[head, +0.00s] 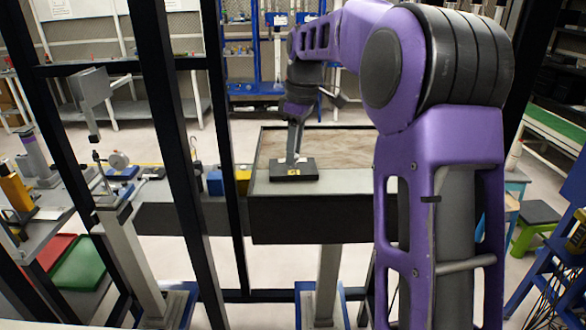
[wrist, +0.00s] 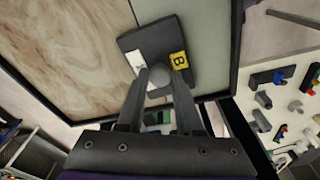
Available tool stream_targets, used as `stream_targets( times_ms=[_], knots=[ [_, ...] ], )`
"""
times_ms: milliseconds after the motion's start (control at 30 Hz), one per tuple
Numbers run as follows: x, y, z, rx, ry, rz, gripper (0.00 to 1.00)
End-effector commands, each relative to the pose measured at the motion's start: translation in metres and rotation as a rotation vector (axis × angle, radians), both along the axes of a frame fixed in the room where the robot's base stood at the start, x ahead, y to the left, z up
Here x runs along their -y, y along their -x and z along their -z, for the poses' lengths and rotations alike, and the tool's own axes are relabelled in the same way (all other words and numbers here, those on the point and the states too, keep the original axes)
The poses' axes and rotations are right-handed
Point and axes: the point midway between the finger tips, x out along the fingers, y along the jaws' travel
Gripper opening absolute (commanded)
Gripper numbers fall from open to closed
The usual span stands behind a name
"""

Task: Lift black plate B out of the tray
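Black plate B (wrist: 161,50) is a dark square plate with a yellow label marked B, a white label and a round grey knob (wrist: 158,82). In the head view the plate (head: 293,170) is at the near left part of the tray (head: 275,188), over its grey strip. I cannot tell whether it touches the floor of the tray. My gripper (head: 294,157) reaches down to it from above. In the wrist view my gripper's two fingers (wrist: 160,76) stand on either side of the knob, which fills the gap between them.
The tray has a dark raised rim and a brown marbled area (head: 325,147). A blue block (head: 215,183) and a yellow block (head: 243,177) stand to its left. Dark upright posts (head: 172,130) cross the head view's left side. A green stool (head: 535,222) is at right.

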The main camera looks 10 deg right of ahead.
Motion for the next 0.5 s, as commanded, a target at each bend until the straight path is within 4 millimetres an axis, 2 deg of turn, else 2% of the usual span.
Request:
stream_targets(
  times_ms=[33, 100, 500],
  knots=[
    [0.0000, 0.0000, -0.0001, 0.000, 0.000, 0.000, 0.09],
    [0.0000, 0.0001, -0.0002, 0.000, 0.000, 0.000, 0.00],
    [0.0000, 0.0001, -0.0003, 0.000, 0.000, 0.000, 0.00]
  ],
)
